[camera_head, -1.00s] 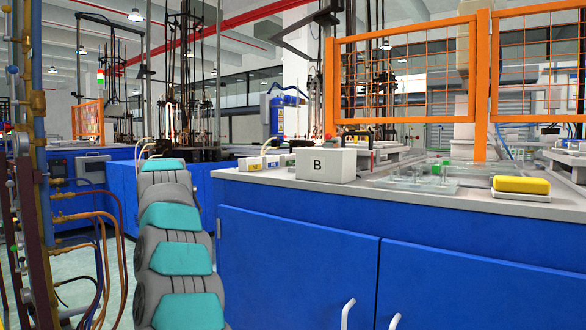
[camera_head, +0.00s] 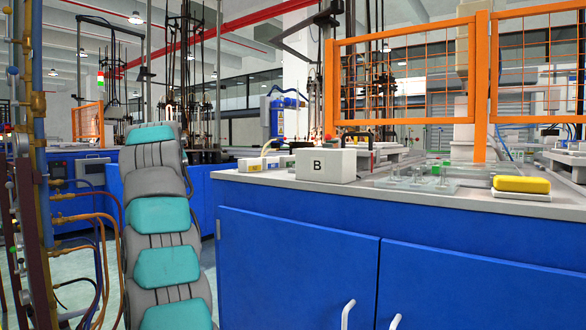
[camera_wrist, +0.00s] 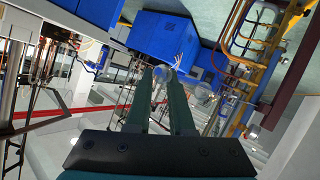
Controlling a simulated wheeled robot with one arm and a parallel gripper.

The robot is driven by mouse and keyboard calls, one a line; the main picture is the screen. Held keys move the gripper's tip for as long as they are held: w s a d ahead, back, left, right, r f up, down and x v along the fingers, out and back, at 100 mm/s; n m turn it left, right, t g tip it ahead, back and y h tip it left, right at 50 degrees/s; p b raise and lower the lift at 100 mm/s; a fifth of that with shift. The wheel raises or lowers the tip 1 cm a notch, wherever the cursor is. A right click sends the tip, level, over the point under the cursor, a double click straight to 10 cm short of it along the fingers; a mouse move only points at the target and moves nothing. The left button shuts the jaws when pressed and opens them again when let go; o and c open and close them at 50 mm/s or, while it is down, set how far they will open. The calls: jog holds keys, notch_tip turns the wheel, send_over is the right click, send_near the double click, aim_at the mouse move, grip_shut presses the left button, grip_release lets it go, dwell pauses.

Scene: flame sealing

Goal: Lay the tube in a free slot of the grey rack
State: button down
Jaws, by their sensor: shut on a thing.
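My gripper (camera_wrist: 157,72) shows in the wrist view, its two dark green fingers reaching up the picture from a black mount. It is shut on a clear glass tube (camera_wrist: 160,76) near the fingertips. The tube is hard to make out against the background, and its ends are not clear. In the head view only my teal and grey arm shows, left of the counter, and the gripper and tube are out of sight. I cannot make out the grey rack for certain in either view.
The blue counter (camera_head: 290,265) has a pale top. On it are a white block marked B (camera_head: 325,165), a clear tray with upright pieces (camera_head: 420,183) and a yellow pad (camera_head: 521,184) on a white base. An orange mesh guard (camera_head: 408,82) stands behind. Pipes and hoses (camera_head: 37,165) are at the left.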

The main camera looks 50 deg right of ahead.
jog(key=shift+s+a+r+m+g+h+b, duration=0.45)
jog(key=shift+s+r, duration=1)
jog(key=shift+s, duration=2.15)
jog(key=shift+s+a+r+m+g+h+b, duration=0.1)
jog(key=shift+s+a+r+m+g+h, duration=0.8)
jog(key=shift+s, duration=2.65)
jog(key=w+d+f+p, duration=0.1)
jog(key=w+d+f, duration=0.1)
jog(key=d, duration=0.5)
jog(key=w+d+f+p, duration=0.2)
jog(key=w+d, duration=0.2)
jog(key=d, duration=0.4)
jog(key=shift+t, duration=0.35)
jog(key=shift+f, duration=0.3)
jog(key=c, duration=0.8)
grip_release()
jog(key=shift+r, duration=0.1)
